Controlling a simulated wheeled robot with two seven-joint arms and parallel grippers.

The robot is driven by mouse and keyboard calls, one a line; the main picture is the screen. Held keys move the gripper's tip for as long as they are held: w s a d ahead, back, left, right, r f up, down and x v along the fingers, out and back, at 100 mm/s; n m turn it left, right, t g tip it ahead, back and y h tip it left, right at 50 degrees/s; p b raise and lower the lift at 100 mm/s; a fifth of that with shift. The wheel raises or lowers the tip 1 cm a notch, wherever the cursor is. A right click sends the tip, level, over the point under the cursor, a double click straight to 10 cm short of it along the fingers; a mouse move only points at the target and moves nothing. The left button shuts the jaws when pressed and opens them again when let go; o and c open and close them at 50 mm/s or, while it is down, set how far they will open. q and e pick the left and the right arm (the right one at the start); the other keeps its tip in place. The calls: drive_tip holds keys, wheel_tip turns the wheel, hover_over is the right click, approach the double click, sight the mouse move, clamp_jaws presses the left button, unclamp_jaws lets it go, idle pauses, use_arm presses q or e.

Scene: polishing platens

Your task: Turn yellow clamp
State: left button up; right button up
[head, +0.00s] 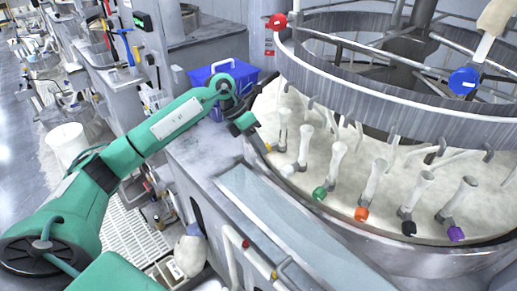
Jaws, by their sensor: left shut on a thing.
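The yellow clamp (268,147) is at the left edge of the round platen, the leftmost in a row of coloured clamps. Only a small yellow end of it shows beside my gripper. My left gripper (256,134) reaches in from the left at the end of the green arm. It is shut on the yellow clamp, and its fingers are small and partly hidden by the wrist. My right gripper is out of view.
White (288,170), green (319,194), orange (361,214), black (408,228) and purple (456,233) clamps follow along the platen edge (385,240). A metal ring (350,95) hangs above. A blue bin (205,75) stands behind my wrist.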

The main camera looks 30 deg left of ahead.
use_arm(q)
drive_tip(key=shift+w+a+f+n+g+h+b, duration=0.15)
drive_tip(key=shift+g+h+b, duration=0.25)
drive_tip(key=shift+h, duration=0.2)
drive_tip(key=shift+a+n+g+h+b, duration=0.15)
drive_tip(key=shift+g+h+b, duration=0.15)
drive_tip(key=shift+h+b, duration=0.25)
drive_tip(key=shift+d, duration=0.1)
drive_tip(key=o, duration=1)
